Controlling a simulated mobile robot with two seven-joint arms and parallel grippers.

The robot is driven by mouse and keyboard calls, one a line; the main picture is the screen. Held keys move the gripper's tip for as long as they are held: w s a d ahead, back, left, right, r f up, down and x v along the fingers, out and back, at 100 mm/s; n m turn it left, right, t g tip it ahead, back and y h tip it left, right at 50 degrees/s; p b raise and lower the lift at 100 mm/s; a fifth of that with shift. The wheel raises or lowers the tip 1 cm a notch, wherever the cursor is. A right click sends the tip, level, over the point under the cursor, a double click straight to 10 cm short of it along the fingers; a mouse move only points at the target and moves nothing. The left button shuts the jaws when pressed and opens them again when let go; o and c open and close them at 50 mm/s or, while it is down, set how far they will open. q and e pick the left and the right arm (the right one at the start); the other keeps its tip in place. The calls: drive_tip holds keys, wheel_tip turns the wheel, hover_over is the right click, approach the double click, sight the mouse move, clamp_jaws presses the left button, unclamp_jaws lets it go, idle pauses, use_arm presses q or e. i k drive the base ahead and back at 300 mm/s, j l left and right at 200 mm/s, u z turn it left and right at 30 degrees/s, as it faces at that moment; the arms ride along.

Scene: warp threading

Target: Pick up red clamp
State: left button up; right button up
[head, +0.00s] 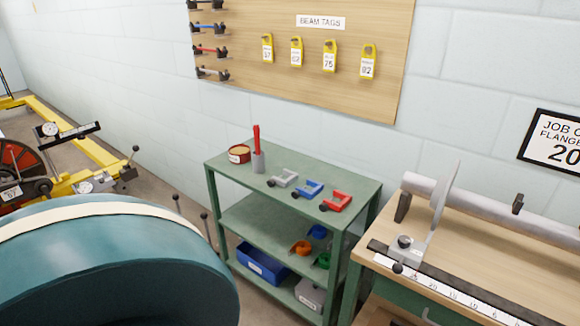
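The red clamp (336,201) lies on the top shelf of the green shelf rack (268,218), near its right front edge. It is C-shaped with a dark knob at its left end. A blue clamp (308,189) lies just left of it, and a grey clamp (283,178) lies further left. Neither of my grippers shows in the head view.
A large teal drum (115,265) fills the lower left. A wooden bench (480,262) with a ruler and metal shaft stands right of the rack.

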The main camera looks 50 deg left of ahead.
sight(346, 198)
drive_tip(key=u, duration=1.25)
drive_tip(key=j+z, duration=0.1)
drive_tip(key=z, duration=0.3)
drive_tip(key=j+z, duration=0.15)
drive_tip(key=z, duration=0.25)
drive_tip(key=j+z, duration=0.15)
drive_tip(key=z, duration=0.25)
drive_tip(key=j+z, duration=0.3)
drive_tip(key=j, duration=0.25)
drive_tip(key=k+j+z, duration=0.15)
drive_tip(key=j+z, duration=0.15)
drive_tip(key=j, duration=0.25)
